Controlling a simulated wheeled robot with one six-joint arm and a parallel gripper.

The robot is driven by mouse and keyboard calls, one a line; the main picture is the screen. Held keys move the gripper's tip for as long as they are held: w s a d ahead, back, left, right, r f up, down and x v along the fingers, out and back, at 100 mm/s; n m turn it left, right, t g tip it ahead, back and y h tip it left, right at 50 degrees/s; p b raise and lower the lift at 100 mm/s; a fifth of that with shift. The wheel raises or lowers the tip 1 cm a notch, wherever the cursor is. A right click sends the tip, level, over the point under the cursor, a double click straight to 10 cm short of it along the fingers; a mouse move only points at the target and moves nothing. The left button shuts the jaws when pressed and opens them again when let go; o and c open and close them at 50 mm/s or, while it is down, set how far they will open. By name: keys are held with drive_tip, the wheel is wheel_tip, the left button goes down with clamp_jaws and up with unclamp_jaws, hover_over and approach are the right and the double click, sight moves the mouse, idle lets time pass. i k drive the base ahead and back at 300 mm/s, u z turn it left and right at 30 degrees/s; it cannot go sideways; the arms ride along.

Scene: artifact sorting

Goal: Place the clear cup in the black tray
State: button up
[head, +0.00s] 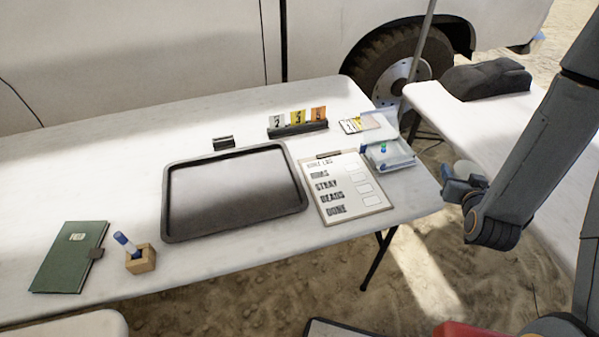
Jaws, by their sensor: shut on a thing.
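The black tray (235,195) lies flat and empty in the middle of the white table. My gripper (458,182) is at the right, beyond the table's right end and well apart from the tray. It is shut on a small pale, rounded thing (466,170) that looks like the clear cup. The gripper and arm partly hide it, so its full shape and tilt cannot be told.
A clipboard (345,190) lies right of the tray, with clear boxes (389,155) behind it. Number markers (298,122) and a small black block (223,143) stand behind the tray. A green book (68,258) and wooden pen holder (141,260) are at left. A second table (480,115) is at right.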

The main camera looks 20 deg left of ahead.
sight(260, 182)
drive_tip(key=u, duration=0.4)
drive_tip(key=k, duration=1.05)
drive_tip(key=u, duration=0.85)
drive_tip(key=i, duration=1.1)
drive_tip(key=z, duration=0.1)
